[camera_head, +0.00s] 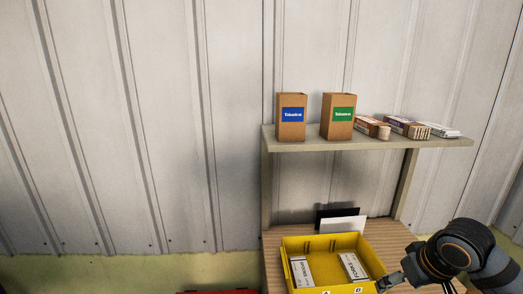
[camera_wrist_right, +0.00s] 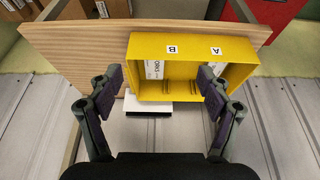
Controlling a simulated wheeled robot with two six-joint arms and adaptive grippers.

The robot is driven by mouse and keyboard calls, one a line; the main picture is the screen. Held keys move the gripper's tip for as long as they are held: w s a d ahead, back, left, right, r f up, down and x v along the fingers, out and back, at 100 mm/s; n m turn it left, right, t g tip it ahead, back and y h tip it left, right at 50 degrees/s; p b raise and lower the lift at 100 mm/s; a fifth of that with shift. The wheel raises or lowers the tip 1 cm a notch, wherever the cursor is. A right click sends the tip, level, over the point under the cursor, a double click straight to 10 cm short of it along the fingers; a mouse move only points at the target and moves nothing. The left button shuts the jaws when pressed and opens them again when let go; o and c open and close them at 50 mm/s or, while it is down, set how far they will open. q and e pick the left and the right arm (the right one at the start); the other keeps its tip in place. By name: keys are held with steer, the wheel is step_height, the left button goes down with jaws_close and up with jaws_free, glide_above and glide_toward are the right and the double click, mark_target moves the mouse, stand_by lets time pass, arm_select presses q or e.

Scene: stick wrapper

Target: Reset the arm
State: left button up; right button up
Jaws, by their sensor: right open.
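My right gripper (camera_wrist_right: 160,80) is open and empty in the right wrist view, its two fingers spread apart over the near side of a yellow bin. In the head view my right arm comes in from the lower right, and the gripper (camera_head: 388,284) is beside the right wall of the yellow bin (camera_head: 322,243). The bin also shows in the right wrist view (camera_wrist_right: 190,48), with labels A and B. It holds a white box marked with lettering (camera_head: 301,272) and a second white box (camera_head: 354,267). My left gripper is in neither view.
The bin stands on a wooden table (camera_head: 395,236). Above it is a shelf (camera_head: 300,147) with a blue-labelled carton (camera_head: 291,116), a green-labelled carton (camera_head: 338,116) and several small boxes at right. A black panel and a white panel (camera_head: 343,226) stand behind the bin.

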steer(key=s+a+f+n, duration=0.1)
steer(key=s+a+f, duration=0.1)
steer(key=a+f, duration=0.5)
steer(key=s+a+f+m+g+h, duration=0.1)
steer(key=s+f, duration=1.1)
steer(key=s, duration=0.2)
step_height(320, 180, down, 28)
steer(key=s+d+g, duration=0.1)
steer(key=s+d, duration=0.1)
steer(key=d, duration=0.1)
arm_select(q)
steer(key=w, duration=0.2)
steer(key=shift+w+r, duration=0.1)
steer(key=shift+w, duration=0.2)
arm_select(e)
steer(key=s+f+g, duration=0.1)
steer(key=s+f, duration=1.4)
steer(key=s, duration=0.3)
steer(key=shift+d, duration=0.3)
